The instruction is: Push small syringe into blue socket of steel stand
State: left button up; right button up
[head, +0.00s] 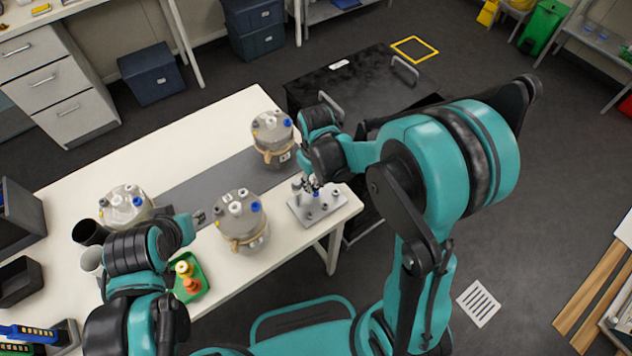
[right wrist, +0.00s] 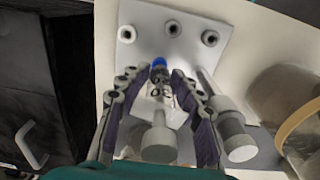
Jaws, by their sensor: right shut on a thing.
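The steel stand (head: 331,204) is a light plate at the right end of the white table. Its plate (right wrist: 190,55) shows several dark-holed sockets in the right wrist view. My right gripper (head: 310,184) is over the stand; in the right wrist view its purple-padded fingers (right wrist: 161,80) are shut on the small syringe (right wrist: 157,139). The syringe's pale plunger end points toward the camera. A blue part (right wrist: 158,63) shows at its far end; whether this is the socket, and whether the syringe is in it, I cannot tell. My left gripper (head: 199,217) is near the middle bioreactor, its fingers unclear.
A larger grey-white syringe (right wrist: 232,128) stands close beside the right gripper's right finger. Bioreactor vessels (head: 242,232) and (head: 272,150) stand left of and behind the stand. A green tray (head: 200,270) holds small bottles. A black cabinet (head: 345,88) stands behind the table.

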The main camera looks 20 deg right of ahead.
jog(key=shift+f+b, duration=0.7)
jog(key=shift+f, duration=0.05)
dwell(0.8)
jog(key=o, duration=1.3)
jog(key=shift+r, duration=0.15)
